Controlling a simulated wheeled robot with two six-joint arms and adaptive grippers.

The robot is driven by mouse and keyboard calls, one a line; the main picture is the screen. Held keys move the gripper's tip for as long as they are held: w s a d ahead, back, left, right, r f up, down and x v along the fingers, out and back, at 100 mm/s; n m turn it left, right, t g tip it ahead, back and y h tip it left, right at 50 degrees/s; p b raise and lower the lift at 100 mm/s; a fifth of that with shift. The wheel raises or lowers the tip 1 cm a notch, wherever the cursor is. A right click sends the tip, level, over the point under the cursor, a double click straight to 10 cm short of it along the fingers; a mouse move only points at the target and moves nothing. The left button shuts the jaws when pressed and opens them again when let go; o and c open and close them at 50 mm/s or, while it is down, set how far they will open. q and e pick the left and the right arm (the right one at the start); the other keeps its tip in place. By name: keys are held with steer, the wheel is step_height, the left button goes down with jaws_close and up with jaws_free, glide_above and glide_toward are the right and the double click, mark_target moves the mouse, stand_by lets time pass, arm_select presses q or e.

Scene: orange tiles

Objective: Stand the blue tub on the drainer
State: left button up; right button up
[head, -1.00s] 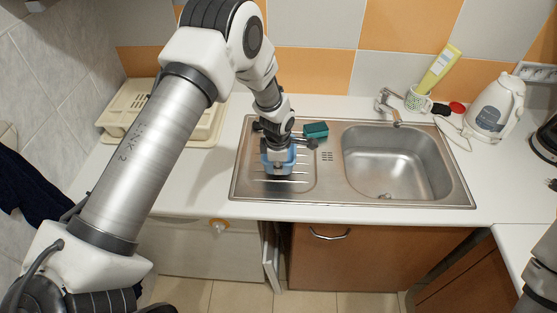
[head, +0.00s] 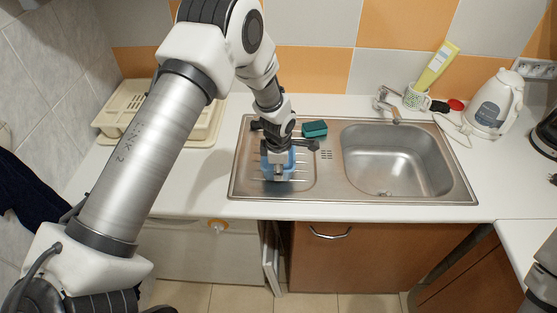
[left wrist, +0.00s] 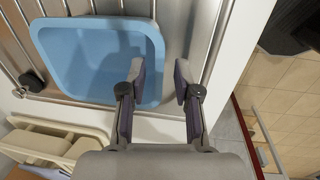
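The blue tub (head: 290,170) stands on the ribbed steel drainer (head: 248,180) left of the sink bowl, partly hidden under my left gripper. In the left wrist view the tub (left wrist: 85,60) appears open side up, with drainer wires around it. My left gripper (left wrist: 155,85) is open there, with a clear gap between its fingers. One finger overlaps the tub's inside and the other lies beyond its rim, so the tub's near wall shows between them. Contact cannot be told. My right gripper is out of view; only a bit of that arm shows at the right edge.
A green sponge (head: 315,129) lies behind the drainer, close to my left gripper. The empty sink bowl (head: 395,160) is to the right. A cream dish rack (head: 205,128) stands left. A mug (head: 416,98), yellow tube (head: 437,66) and white kettle (head: 495,104) stand at the back right.

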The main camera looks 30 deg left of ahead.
arm_select(q)
step_height(320, 180, up, 10)
steer(key=s+b, duration=0.1)
steer(key=b, duration=0.2)
steer(key=shift+d, duration=0.3)
steer(key=shift+s, duration=0.1)
